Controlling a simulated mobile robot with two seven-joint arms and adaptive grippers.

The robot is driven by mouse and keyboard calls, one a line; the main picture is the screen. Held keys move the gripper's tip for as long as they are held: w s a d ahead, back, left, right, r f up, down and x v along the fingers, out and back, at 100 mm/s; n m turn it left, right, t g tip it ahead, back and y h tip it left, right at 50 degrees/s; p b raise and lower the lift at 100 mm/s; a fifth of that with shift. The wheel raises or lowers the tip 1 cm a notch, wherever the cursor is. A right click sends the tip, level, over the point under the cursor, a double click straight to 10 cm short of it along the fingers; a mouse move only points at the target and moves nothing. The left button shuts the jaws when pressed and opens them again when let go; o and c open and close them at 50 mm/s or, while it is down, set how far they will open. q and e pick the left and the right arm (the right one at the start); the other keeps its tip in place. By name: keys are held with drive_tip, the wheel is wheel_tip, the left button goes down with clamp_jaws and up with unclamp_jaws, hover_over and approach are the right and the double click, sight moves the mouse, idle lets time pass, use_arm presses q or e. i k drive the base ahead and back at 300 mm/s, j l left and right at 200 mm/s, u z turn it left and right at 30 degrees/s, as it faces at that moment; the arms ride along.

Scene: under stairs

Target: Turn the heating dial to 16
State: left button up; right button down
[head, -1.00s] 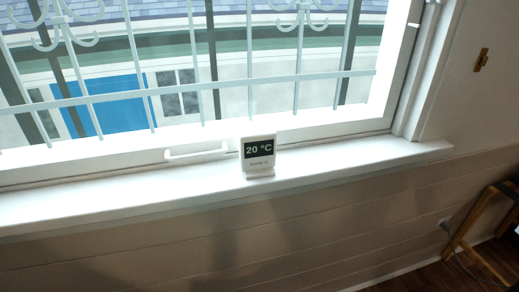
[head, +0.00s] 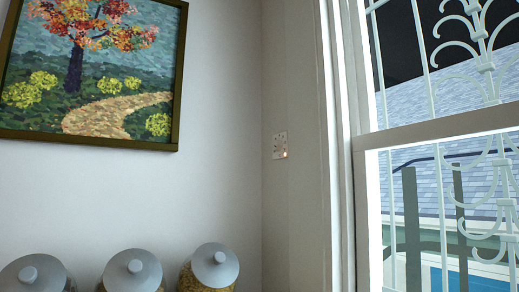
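A small pale plate (head: 280,146) is fixed to the narrow wall left of the window. It has small marks and an orange-lit spot at its lower right. It may be the heating dial, but it is too small to read any number or setting. Neither of my grippers is in the head view.
A framed tree painting (head: 95,70) hangs at the upper left. Several jars with grey knobbed lids stand along the bottom left, one of them a jar (head: 132,272) in the middle. The window (head: 440,140) with white bars fills the right side.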

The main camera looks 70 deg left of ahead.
sight(277, 145)
drive_tip(key=u, duration=2)
drive_tip(key=z, duration=0.1)
